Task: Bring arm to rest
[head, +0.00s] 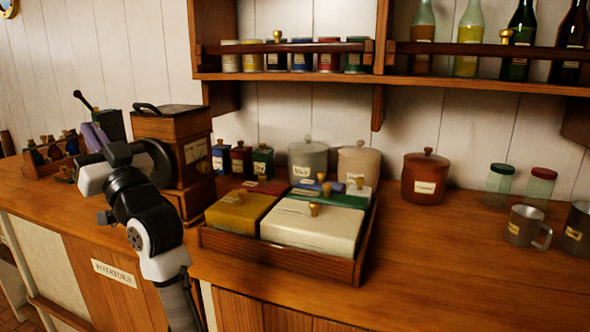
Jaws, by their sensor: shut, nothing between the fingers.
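My arm comes up from the bottom edge at the left in the head view. It is folded, with white and black links in front of the counter. My gripper (156,166), dark, appears at the upper end of the arm, in front of the wooden box with a handle. It looks shut and holds nothing I can see. Its fingertips are hard to make out against the dark wood, and I cannot tell whether it touches the box.
The wooden box (186,140) stands right behind my arm. A tray (290,262) of lidded boxes lies to its right. A small rack (45,165) stands left. Canisters, jars and a mug (524,228) line the counter. Bare counter (440,270) lies at front right.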

